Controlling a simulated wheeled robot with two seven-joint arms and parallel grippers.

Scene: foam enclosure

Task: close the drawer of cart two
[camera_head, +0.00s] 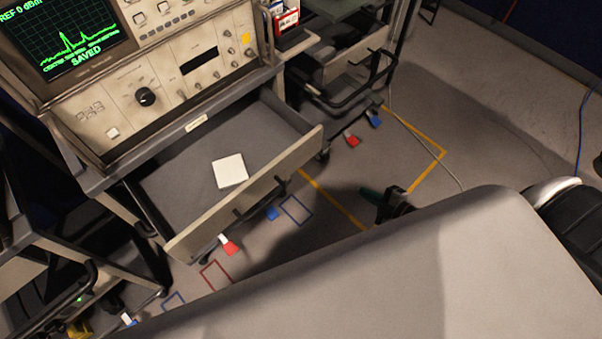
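An open drawer (160,190) juts out from the cart (100,180) under the oscilloscope-like instrument. Its light front panel (285,165) has a dark handle, and a white square card (230,171) lies inside. A small label on the cart's edge is too small to read, so I cannot confirm the cart's number. My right gripper (376,200), dark with a green part, shows small beyond a large grey surface, to the right of the drawer and apart from it. Its finger opening cannot be made out. My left gripper is not in view.
Another cart (345,68) with a dark handle stands at the upper right, and part of a third at the lower left (45,270). Yellow tape (428,170) and coloured outlines mark the floor. Red and blue tags show near the wheels. A cable runs across the open floor at right.

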